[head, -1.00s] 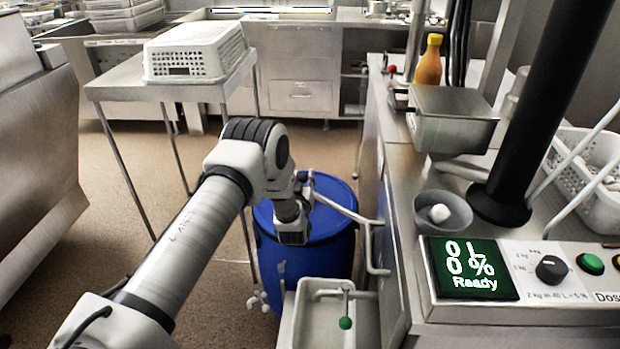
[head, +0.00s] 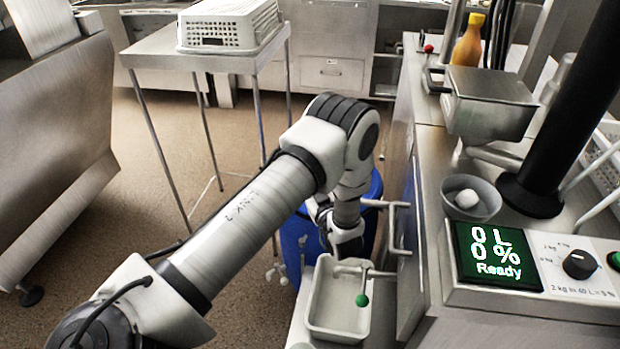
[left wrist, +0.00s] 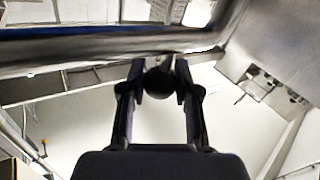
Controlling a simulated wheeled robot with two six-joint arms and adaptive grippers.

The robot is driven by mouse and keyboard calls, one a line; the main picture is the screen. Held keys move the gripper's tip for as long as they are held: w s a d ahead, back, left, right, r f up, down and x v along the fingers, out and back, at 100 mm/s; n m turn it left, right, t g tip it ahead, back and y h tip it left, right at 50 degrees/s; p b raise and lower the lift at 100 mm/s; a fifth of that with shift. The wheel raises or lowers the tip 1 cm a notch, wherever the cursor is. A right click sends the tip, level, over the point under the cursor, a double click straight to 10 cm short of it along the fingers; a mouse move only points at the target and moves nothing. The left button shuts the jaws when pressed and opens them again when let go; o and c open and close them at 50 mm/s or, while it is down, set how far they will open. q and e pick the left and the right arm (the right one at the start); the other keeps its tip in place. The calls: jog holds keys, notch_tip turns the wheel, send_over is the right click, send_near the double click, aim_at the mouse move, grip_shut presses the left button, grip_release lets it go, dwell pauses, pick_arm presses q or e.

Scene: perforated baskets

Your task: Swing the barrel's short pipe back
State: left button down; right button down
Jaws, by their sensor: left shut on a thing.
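The blue barrel (head: 293,238) stands on the floor left of the counter, mostly hidden behind my left arm in the head view. A pale pipe (head: 374,203) shows at its right, towards the counter. My left gripper (head: 346,250) is low at the barrel's front right, above the far edge of a white tub. In the left wrist view, the gripper (left wrist: 160,78) is shut on a dark round end, which I take to be the short pipe's. A thick metal tube (left wrist: 95,48) crosses beyond the fingertips. The short pipe's length is hidden. My right gripper is not in view.
The white tub (head: 318,322), with a green-knobbed lever (head: 362,300), is close in front of the gripper. The counter front with its handle (head: 398,228) bounds the right. A steel table (head: 165,52) stands behind left.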

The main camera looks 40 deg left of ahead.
pick_arm(q)
jog(key=shift+s+f, duration=0.1)
jog(key=shift+f, duration=0.1)
jog(key=c, duration=0.8)
grip_release()
jog(key=shift+s+d+r, duration=0.1)
jog(key=shift+r, duration=0.1)
notch_tip(320, 180, up, 10)
jog(key=shift+f, duration=0.1)
